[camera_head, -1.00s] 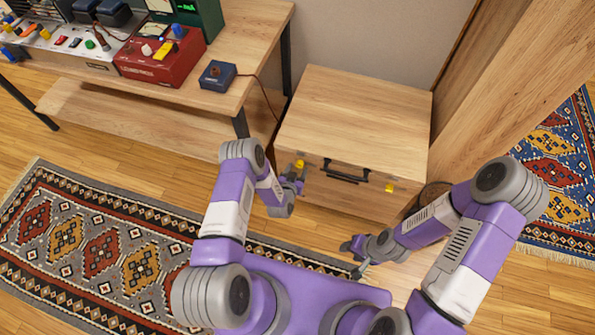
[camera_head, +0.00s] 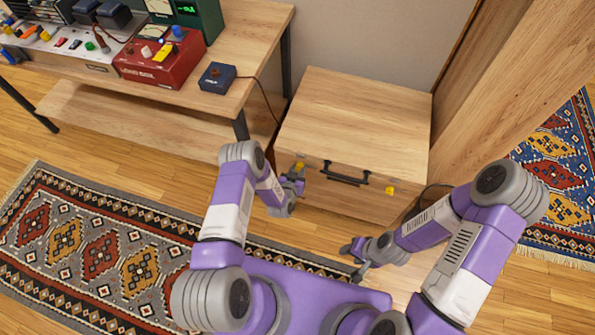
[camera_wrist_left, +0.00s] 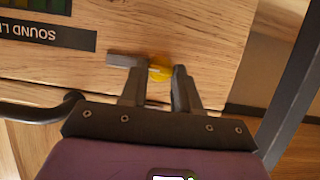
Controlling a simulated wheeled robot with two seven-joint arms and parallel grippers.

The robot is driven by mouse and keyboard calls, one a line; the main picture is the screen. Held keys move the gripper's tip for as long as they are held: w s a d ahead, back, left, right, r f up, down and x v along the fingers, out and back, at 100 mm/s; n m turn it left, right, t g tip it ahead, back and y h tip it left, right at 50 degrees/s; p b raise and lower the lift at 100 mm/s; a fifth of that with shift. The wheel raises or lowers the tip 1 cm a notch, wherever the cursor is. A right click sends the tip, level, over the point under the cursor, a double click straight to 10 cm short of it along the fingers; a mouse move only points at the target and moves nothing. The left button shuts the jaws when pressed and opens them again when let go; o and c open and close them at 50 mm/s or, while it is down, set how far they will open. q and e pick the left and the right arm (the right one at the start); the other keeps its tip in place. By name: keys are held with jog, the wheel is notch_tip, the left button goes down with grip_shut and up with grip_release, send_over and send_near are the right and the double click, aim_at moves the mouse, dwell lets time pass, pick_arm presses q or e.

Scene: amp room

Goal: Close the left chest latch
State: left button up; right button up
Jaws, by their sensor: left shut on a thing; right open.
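The wooden chest (camera_head: 355,110) stands against the wall with its lid down. Its left latch (camera_head: 299,166) is a small yellow piece on the front, left of the black handle (camera_head: 345,175). My left gripper (camera_head: 294,178) is at this latch. In the left wrist view, the yellow latch (camera_wrist_left: 159,69) sits between the fingertips of my left gripper (camera_wrist_left: 158,80), which is shut on it; the fingers partly hide it. The yellow right latch (camera_head: 390,190) is on the front to the right. My right gripper (camera_head: 352,258) is open and empty, low in front of the chest.
A wooden desk (camera_head: 255,60) with a red box (camera_head: 160,55) and a small blue box (camera_head: 217,77) stands left of the chest. A wooden post or panel (camera_head: 510,95) rises on the right. Patterned rugs (camera_head: 90,240) lie on the floor.

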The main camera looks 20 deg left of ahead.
pick_arm(q)
jog(key=n+h, duration=0.2)
jog(key=shift+a+n, duration=0.25)
jog(key=shift+n, duration=0.05)
jog(key=n+h, duration=0.1)
jog(key=n, duration=0.2)
jog(key=shift+a+f+h, duration=0.15)
jog(key=shift+f+h, duration=0.05)
jog(key=shift+h, duration=0.2)
jog(key=n+t+h, duration=0.1)
jog(key=n, duration=0.2)
jog(key=shift+a+f+h, duration=0.1)
jog(key=shift+f+h, duration=0.05)
jog(key=shift+h, duration=0.25)
jog(key=n+t, duration=0.1)
jog(key=n, duration=0.1)
jog(key=n+h, duration=0.1)
jog(key=n, duration=0.1)
jog(key=shift+f+n+t, duration=0.2)
jog(key=shift+n+t, duration=0.1)
jog(key=shift+t, duration=0.1)
jog(key=shift+h, duration=0.3)
jog(key=o, duration=1.1)
jog(key=shift+c, duration=0.2)
